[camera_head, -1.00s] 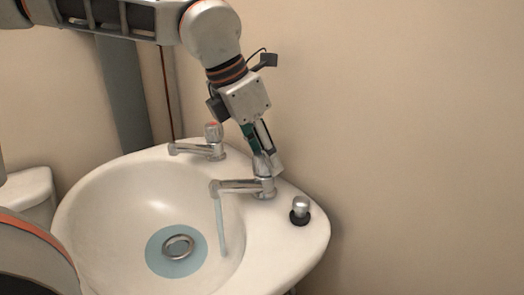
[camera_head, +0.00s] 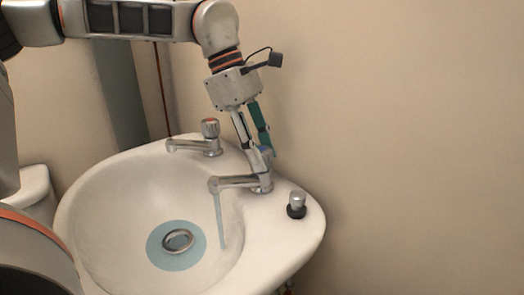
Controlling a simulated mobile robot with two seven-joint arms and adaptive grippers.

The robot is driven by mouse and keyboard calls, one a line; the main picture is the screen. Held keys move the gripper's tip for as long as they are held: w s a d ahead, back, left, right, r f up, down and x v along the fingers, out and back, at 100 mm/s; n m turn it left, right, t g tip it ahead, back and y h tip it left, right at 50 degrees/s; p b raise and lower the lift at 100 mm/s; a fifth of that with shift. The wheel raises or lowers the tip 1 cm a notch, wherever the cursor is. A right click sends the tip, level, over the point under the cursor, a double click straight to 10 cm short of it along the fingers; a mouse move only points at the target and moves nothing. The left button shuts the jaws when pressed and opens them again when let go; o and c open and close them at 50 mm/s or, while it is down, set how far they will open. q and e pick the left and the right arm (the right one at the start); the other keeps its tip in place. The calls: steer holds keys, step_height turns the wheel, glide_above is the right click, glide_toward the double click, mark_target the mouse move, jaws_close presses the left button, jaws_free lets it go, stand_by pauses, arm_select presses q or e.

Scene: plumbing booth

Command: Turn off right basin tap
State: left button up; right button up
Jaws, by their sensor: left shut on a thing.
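The right basin tap (camera_head: 238,183) is a chrome tap on the right rim of the white basin (camera_head: 291,236). A stream of water (camera_head: 220,220) runs from its spout into the bowl. My left gripper (camera_head: 260,152) comes down from above and is shut on the tap's knob, whose top is mostly hidden between the fingers. My right gripper does not show.
A second chrome tap (camera_head: 195,146) with a red-marked knob stands at the back left of the rim, with no water running. A black-and-chrome plug (camera_head: 297,204) sits on the right rim. Water covers the drain (camera_head: 177,241). A plain wall is close behind.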

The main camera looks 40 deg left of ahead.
mark_target(261, 149)
arm_select(q)
steer(key=m+g, duration=0.1)
steer(key=m, duration=0.1)
steer(key=shift+f+m, duration=0.2)
steer(key=shift+m, duration=0.2)
steer(key=shift+m+g+b, duration=0.35)
steer(key=shift+m+g, duration=0.25)
steer(key=shift+m, duration=0.6)
steer(key=shift+r+m+g, duration=0.1)
steer(key=shift+m+g, duration=0.3)
steer(key=shift+m, duration=0.7)
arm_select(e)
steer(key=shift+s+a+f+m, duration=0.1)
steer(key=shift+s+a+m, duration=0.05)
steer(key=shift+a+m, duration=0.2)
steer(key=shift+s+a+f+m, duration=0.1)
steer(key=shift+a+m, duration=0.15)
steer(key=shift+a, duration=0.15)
arm_select(q)
steer(key=o, duration=1.1)
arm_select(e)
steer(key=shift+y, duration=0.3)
arm_select(q)
steer(key=shift+r, duration=0.1)
step_height(261, 149, up, 10)
steer(key=shift+f, duration=0.1)
